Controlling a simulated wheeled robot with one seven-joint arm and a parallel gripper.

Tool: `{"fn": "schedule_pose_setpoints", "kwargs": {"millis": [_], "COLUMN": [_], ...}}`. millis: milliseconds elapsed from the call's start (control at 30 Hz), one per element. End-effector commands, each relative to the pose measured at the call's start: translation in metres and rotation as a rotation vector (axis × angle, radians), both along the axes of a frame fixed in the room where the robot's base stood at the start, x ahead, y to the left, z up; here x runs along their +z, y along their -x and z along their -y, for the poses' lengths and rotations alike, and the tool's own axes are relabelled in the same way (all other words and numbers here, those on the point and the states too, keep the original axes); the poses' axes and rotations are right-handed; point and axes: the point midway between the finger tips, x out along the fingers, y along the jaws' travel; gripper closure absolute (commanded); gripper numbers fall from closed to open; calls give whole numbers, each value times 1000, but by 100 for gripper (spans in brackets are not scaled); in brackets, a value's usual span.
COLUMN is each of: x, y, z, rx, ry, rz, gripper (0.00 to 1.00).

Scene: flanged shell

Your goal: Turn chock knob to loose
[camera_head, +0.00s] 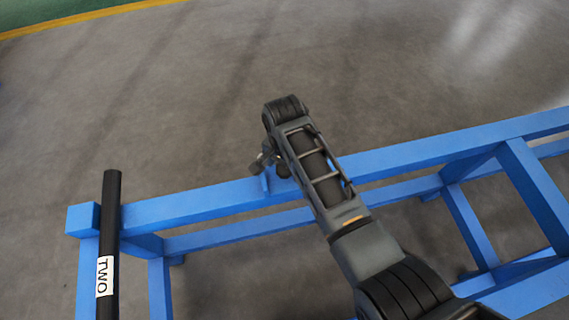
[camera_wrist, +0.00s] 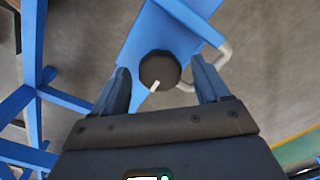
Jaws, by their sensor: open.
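The chock knob (camera_wrist: 160,69) is a dark round knob with a white pointer line, set on a blue plate (camera_wrist: 163,30) in the wrist view. The pointer aims down and slightly left in that view. My gripper (camera_wrist: 160,72) is open, with one finger to each side of the knob and a visible gap on both sides. I cannot tell whether the fingertips reach down to the knob's height. No loose or tight marking is readable. In the head view my own arm hides the knob and most of the gripper.
A blue frame (camera_head: 215,196) of beams crosses the head view. A black bar labelled TWO (camera_head: 109,230) stands at its left end. A bent grey rod (camera_wrist: 222,55) runs beside the knob in the wrist view. Open grey floor (camera_head: 150,90) lies beyond the frame.

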Motion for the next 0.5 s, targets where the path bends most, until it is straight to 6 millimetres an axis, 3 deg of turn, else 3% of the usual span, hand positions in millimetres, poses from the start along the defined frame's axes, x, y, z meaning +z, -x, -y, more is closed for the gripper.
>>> {"fn": "schedule_pose_setpoints", "kwargs": {"millis": [100,500], "x": [0,0], "y": [0,0], "z": [0,0], "rx": [0,0], "ry": [0,0], "rz": [0,0], "gripper": [25,63]}}
